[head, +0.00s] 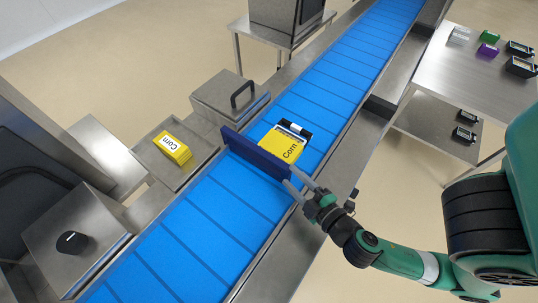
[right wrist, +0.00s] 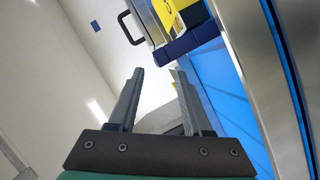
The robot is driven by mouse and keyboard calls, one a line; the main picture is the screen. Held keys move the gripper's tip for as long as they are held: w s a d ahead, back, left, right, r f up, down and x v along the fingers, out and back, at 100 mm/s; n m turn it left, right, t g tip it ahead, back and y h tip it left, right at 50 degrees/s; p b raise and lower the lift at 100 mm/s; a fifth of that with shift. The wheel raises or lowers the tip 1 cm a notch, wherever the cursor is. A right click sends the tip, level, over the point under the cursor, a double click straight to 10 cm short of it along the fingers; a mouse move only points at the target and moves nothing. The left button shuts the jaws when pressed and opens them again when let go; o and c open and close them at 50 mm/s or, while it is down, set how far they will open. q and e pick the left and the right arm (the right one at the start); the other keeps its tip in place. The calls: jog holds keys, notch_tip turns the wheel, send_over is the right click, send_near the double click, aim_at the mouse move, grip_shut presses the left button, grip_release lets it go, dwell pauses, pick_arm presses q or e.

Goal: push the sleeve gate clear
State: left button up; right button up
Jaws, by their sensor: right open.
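The sleeve gate is a dark blue bar (head: 254,160) standing across the blue conveyor belt, reaching from the belt's left edge to near its right side. A yellow carton labelled Corn (head: 281,145) lies on the belt just beyond the bar. My right gripper (head: 291,179) is at the bar's right end, with its fingers apart. In the right wrist view the open fingers (right wrist: 158,72) have nothing between them, and a dark blue piece, likely the bar (right wrist: 188,43), shows beyond them. Whether a finger touches the bar I cannot tell. My left gripper is out of view.
Left of the belt, a metal tray (head: 154,160) holds another yellow Corn box (head: 172,148); a metal lid with a black handle (head: 241,93) is beside it. A box with a black knob (head: 72,242) stands at lower left. A side table (head: 450,75) holds small items.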

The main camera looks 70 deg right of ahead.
aim_at(271, 157)
jog(key=shift+w+d+p, duration=0.3)
jog(key=shift+w+d, duration=0.05)
jog(key=shift+w, duration=0.15)
jog(key=p+x, duration=0.2)
jog(key=x, duration=0.7)
jog(key=shift+w+d+f, duration=0.15)
jog(key=shift+w, duration=0.05)
jog(key=shift+w+d+f, duration=0.15)
jog(key=shift+w+d, duration=0.1)
jog(key=shift+w, duration=0.1)
grip_shut()
dwell(0.3)
